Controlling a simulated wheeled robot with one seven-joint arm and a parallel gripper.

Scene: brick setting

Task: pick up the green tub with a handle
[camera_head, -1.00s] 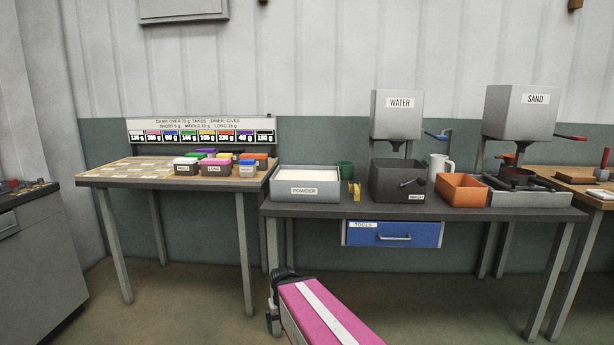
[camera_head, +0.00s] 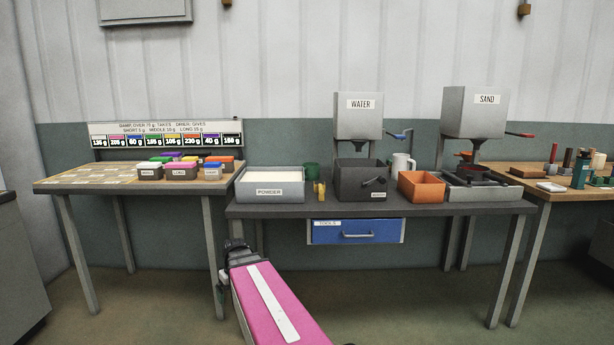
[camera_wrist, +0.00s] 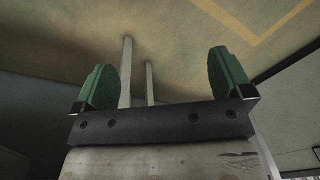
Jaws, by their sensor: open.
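The tub is not in the wrist view.
A powder box (camera_head: 271,191), yellow item (camera_head: 320,191), dark grey box (camera_head: 360,187), white mug (camera_head: 402,164) and orange bin (camera_head: 421,187) crowd the bench. A blue drawer (camera_head: 356,232) hangs below. Small coloured-lid boxes (camera_head: 181,173) stand on the left table.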

